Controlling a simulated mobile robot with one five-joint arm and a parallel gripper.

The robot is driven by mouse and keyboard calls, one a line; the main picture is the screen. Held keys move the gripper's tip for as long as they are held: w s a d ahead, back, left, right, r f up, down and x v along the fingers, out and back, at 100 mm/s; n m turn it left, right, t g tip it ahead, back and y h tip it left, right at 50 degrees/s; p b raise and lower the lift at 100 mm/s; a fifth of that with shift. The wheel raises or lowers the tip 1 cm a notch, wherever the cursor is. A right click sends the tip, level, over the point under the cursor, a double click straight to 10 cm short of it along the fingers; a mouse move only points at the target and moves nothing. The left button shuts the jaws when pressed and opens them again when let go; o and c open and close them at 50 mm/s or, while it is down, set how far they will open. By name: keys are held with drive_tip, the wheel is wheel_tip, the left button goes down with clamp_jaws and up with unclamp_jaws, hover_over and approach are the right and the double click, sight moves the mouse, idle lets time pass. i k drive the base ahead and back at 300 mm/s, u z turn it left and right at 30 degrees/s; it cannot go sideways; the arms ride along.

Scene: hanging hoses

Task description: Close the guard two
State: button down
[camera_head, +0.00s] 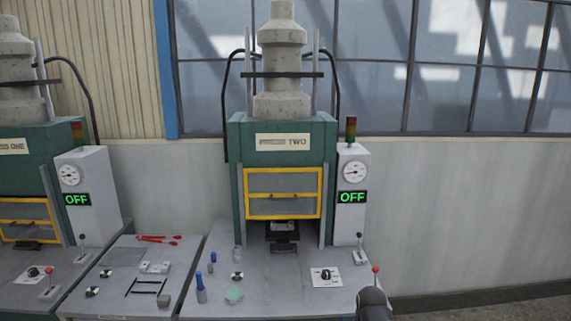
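Guard two (284,193) is a yellow-framed panel with a crossbar, on the front of the green press labelled TWO (284,141). Its lower edge is above the press bed, leaving a gap where a dark tool block (284,237) shows. Part of my arm shows as a dark rounded shape at the bottom, right of centre, near the red-knobbed lever (375,270). My gripper's fingers cannot be made out there, so its state is unclear. The arm is well below and right of the guard, apart from it.
A control box (353,205) with a gauge and a green OFF sign stands right of the guard. Small blue-topped items (200,289) stand on the bench front. A side table (130,270) with tools and press ONE (28,175) are left. Floor right of the bench looks clear.

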sight(290, 195)
drive_tip(key=u, duration=0.4)
drive_tip(key=i, duration=1.15)
drive_tip(key=u, duration=0.65)
drive_tip(key=i, duration=0.4)
drive_tip(key=u, duration=0.45)
